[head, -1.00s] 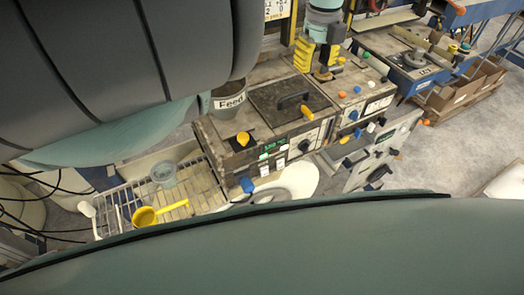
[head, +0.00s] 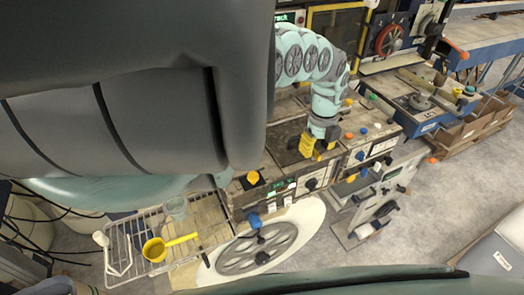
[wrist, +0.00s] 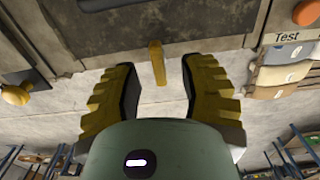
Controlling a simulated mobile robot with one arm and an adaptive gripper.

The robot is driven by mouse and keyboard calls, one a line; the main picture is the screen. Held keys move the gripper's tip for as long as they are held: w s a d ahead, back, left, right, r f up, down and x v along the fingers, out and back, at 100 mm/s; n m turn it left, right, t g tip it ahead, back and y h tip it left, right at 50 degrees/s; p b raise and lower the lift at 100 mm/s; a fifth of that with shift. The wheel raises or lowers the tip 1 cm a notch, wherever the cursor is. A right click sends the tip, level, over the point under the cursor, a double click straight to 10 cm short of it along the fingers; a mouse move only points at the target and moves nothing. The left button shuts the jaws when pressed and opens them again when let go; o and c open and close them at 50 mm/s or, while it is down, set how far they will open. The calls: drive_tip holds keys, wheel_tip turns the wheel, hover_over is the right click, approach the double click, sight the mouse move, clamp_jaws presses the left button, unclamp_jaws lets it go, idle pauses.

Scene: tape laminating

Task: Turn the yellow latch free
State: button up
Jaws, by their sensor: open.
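The yellow latch (wrist: 156,56) is a short bar at the edge of the grey, worn lid (wrist: 190,18) in the wrist view. It points away from the lid's edge. My gripper (wrist: 158,76) is open, with one ribbed yellow finger on each side of the latch and a visible gap on both sides. In the head view my gripper (head: 313,149) is over the front part of the lidded machine. My arm and fingers hide the latch there.
An orange knob (wrist: 306,13) and a "Test" label are at right in the wrist view; a yellow knob (wrist: 16,94) is at left. In the head view, a yellow scoop (head: 155,249) lies on the wire rack (head: 122,268), and a blue knob (head: 254,220) sticks out of the machine's front.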

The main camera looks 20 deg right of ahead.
drive_tip(key=shift+a+f, duration=0.1)
drive_tip(key=shift+f, duration=0.7)
clamp_jaws()
